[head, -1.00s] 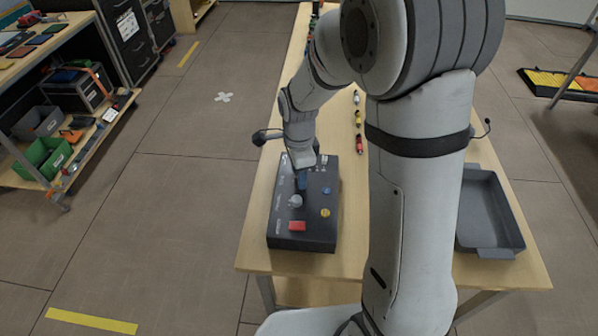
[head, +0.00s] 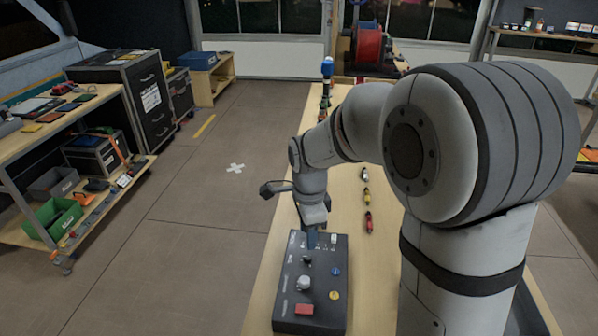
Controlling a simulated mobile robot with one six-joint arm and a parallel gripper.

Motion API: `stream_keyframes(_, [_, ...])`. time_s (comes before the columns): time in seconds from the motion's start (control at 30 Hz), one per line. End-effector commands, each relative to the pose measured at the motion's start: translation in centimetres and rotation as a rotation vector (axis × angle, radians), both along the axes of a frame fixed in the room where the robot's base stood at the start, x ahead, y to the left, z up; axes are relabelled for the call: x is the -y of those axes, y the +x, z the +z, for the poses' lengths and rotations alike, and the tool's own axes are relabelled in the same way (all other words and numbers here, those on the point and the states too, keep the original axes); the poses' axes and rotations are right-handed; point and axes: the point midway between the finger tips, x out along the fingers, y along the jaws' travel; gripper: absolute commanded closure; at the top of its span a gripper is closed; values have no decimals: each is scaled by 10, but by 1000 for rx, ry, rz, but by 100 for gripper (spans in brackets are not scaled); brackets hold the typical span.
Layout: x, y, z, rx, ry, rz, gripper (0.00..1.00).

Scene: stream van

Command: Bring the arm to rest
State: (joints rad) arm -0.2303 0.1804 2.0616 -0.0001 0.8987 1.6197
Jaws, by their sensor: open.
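My arm reaches over a wooden table (head: 382,262) and bends down at the wrist. My gripper (head: 311,240) points down over the far part of a dark control box (head: 318,318) on the table. Its fingers are small and dark in this view, and I see nothing held between them. I cannot tell whether they touch the box. The box carries a red button (head: 304,309), a grey knob (head: 303,283), a yellow knob (head: 334,295) and a blue knob (head: 336,271).
Several small coloured connectors (head: 367,197) lie in a line on the table right of my gripper. A red cable reel (head: 368,48) stands beyond the table. A shelf with a green bin (head: 52,219) is at the left. The floor (head: 190,215) between is clear.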

Motion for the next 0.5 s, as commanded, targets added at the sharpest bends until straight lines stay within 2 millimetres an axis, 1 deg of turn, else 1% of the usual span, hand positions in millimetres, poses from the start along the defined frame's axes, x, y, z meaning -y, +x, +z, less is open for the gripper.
stream_keyframes(0.13, [5,-5,6,10,2,42,59])
stream_keyframes(0.23, [16,-18,18,31,4,157,59])
stream_keyframes(0.37, [38,-47,38,74,-5,403,59])
stream_keyframes(0.5, [61,-84,55,121,-32,699,59])
